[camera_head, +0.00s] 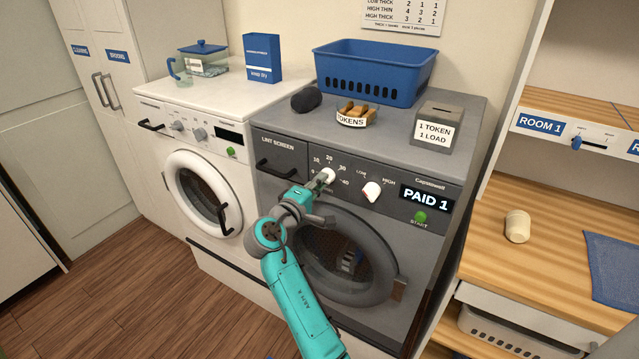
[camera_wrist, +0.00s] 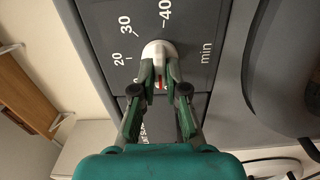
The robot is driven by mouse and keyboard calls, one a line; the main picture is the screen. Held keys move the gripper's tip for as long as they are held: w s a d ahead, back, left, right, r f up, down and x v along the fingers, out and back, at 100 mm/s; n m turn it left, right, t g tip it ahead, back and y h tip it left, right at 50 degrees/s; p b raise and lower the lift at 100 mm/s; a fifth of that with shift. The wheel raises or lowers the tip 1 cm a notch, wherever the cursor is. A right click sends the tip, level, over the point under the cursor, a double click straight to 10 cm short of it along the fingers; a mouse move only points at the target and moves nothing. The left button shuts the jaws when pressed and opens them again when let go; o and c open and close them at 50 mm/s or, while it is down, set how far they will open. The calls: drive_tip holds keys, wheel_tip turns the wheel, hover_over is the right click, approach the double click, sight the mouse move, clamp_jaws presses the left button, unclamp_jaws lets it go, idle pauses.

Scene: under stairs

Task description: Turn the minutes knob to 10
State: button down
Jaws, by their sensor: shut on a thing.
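The white minutes knob (camera_head: 327,174) is on the grey dryer's panel (camera_head: 290,150), with numbers 10, 20, 30 and 40 around it in the head view. My gripper (camera_head: 321,182) is shut on this knob. In the wrist view, my gripper's two fingers (camera_wrist: 160,75) clasp the white knob (camera_wrist: 158,48) from both sides. The printed 20, 30, 40 and "min" show around it there. A small red mark shows between the fingers, but the fingers hide much of the dial, and I cannot tell which number the knob points to.
A second white knob (camera_head: 371,191), labelled LOW and HIGH, sits to the right. Further right are the display (camera_head: 426,198) reading PAID 1 and the green start button (camera_head: 420,217). The dryer's round door (camera_head: 345,255) is below. A token dish (camera_head: 356,115) stands on top.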

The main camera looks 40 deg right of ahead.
drive_tip(key=shift+m, duration=3.6)
drive_tip(key=c, duration=1.2)
unclamp_jaws()
drive_tip(key=shift+a, duration=0.1)
drive_tip(key=v, duration=1.1)
drive_tip(key=shift+s+a, duration=0.15)
drive_tip(key=shift+a, duration=0.25)
